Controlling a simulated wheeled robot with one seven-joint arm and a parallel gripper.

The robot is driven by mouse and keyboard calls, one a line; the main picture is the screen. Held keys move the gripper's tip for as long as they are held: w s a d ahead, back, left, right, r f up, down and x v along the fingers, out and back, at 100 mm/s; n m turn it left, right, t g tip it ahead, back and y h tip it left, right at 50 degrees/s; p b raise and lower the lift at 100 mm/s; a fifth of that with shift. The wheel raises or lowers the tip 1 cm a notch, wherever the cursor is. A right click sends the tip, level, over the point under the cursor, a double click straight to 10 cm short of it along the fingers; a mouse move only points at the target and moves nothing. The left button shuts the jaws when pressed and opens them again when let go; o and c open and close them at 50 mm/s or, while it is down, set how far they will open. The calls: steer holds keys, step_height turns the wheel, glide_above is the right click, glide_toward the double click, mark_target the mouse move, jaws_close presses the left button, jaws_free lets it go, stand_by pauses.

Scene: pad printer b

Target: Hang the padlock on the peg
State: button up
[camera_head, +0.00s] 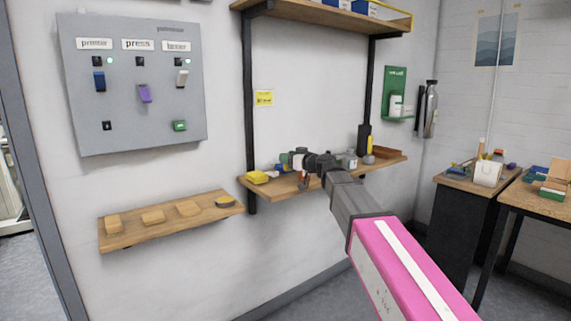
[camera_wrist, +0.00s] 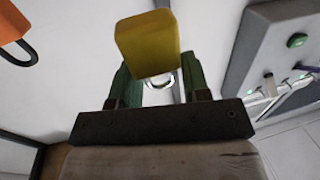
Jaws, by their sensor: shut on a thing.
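In the wrist view a yellow padlock (camera_wrist: 148,42) has a blocky body and a silver shackle (camera_wrist: 164,80). My gripper (camera_wrist: 158,82) has green fingers on either side of the shackle and is shut on the padlock. The body sticks out past the fingertips. In the head view my gripper (camera_head: 308,162) is dark and small at the wall shelf, and the held padlock cannot be made out. An orange padlock (camera_wrist: 14,25) with a black shackle shows at the wrist view's upper left, apart from my gripper. I cannot pick out a peg in either view.
The lower wall shelf (camera_head: 265,193) holds a yellow item (camera_head: 257,177) and several small things close around my gripper. A grey switch panel (camera_head: 130,85) hangs at left. A wooden ledge (camera_head: 165,229) is below it. The wall between shelves is mostly clear.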

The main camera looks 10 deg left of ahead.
steer(key=s+a+v, duration=0.1)
steer(key=s+v, duration=0.2)
steer(key=v, duration=1.3)
steer(key=shift+s, duration=0.2)
